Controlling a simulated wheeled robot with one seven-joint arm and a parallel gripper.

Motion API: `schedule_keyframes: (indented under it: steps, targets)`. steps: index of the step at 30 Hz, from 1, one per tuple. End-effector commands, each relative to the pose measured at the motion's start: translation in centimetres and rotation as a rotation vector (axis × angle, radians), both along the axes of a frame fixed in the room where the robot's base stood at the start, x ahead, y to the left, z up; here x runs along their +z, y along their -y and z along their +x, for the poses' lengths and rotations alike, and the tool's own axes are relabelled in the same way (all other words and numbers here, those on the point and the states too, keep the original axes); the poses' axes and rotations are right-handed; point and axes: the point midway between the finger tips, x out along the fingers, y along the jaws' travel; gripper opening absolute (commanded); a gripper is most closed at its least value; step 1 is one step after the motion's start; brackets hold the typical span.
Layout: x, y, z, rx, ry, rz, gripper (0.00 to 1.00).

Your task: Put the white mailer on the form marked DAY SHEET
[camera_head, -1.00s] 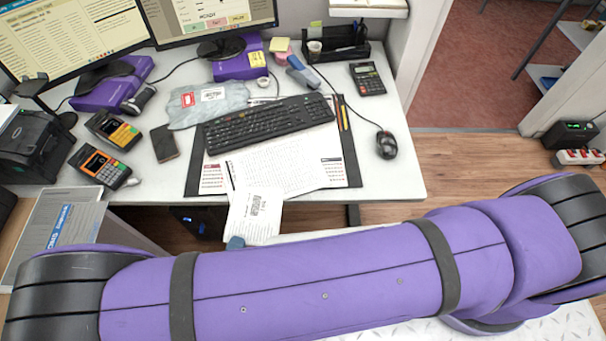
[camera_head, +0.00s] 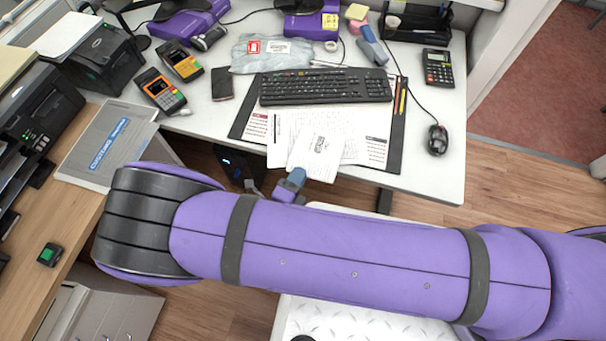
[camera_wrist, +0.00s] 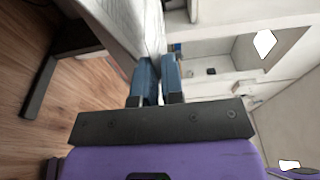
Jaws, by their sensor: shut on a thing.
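The white mailer (camera_head: 318,148), with a printed label, is pale and flat in the head view. It overlaps the printed papers at the desk's front edge. My gripper (camera_head: 290,184), with blue fingertips, is shut on the mailer's near left corner. In the wrist view the blue fingers of my gripper (camera_wrist: 155,80) are close together with a white sheet-like surface above them. No form with readable DAY SHEET wording shows. A grey folder marked CUSTOMS (camera_head: 78,150) lies on the wooden counter at left.
A grey plastic mailer (camera_head: 247,62), card terminals (camera_head: 160,90) and a mouse (camera_head: 437,140) are on the desk. A printer (camera_head: 95,60) stands at left.

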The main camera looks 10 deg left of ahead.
Motion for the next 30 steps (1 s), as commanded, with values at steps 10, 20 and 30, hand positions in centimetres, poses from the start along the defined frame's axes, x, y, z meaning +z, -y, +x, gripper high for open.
schedule_keyframes:
  steps: [10, 20, 30]
  targets:
    - [-0.6, 0.9, 2.2, 0.0, 0.0, -0.002, 0.0]
    - [-3.8, 0.8, 2.1, 0.0, 0.0, 0.0, 0.0]
    - [-3.9, 0.8, 2.1, 0.0, 0.0, 0.0, 0.24]
